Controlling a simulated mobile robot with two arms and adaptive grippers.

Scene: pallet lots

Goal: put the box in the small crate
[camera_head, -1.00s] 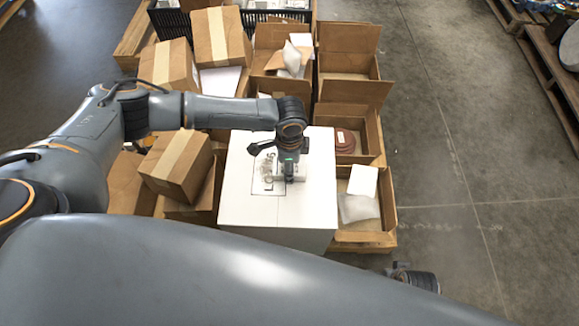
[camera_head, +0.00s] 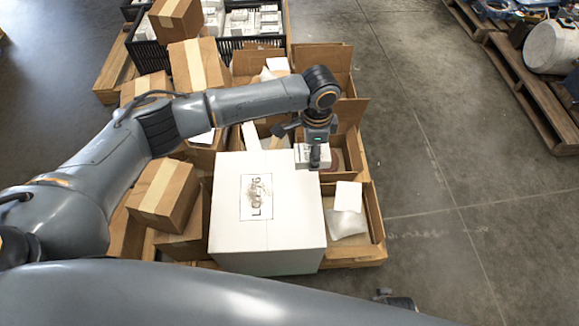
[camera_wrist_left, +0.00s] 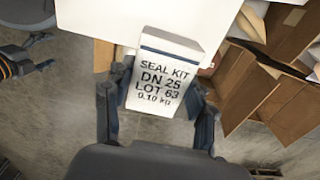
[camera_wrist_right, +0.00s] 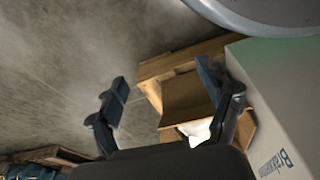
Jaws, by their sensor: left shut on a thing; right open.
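My left gripper (camera_head: 316,160) is shut on a small white box (camera_head: 304,154), held above the right back edge of the large white carton. In the left wrist view, the box (camera_wrist_left: 160,76) sits between the fingers (camera_wrist_left: 158,100); its label reads SEAL KIT DN 25 LOT 63. A black slatted crate (camera_head: 226,46) holding several small white boxes stands at the back of the pallet; another black crate (camera_head: 131,12) shows partly behind it. I cannot tell which is the small crate. My right gripper (camera_head: 394,299) is low at the front; the right wrist view shows its fingers (camera_wrist_right: 165,82) open and empty.
The large white carton (camera_head: 235,225) fills the front of the pallet. Closed brown cartons (camera_head: 165,193) stand at its left; open brown boxes with flaps (camera_head: 372,212) stand at its right and behind. Bare floor (camera_head: 440,190) lies to the right, with another loaded pallet (camera_head: 525,85) beyond.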

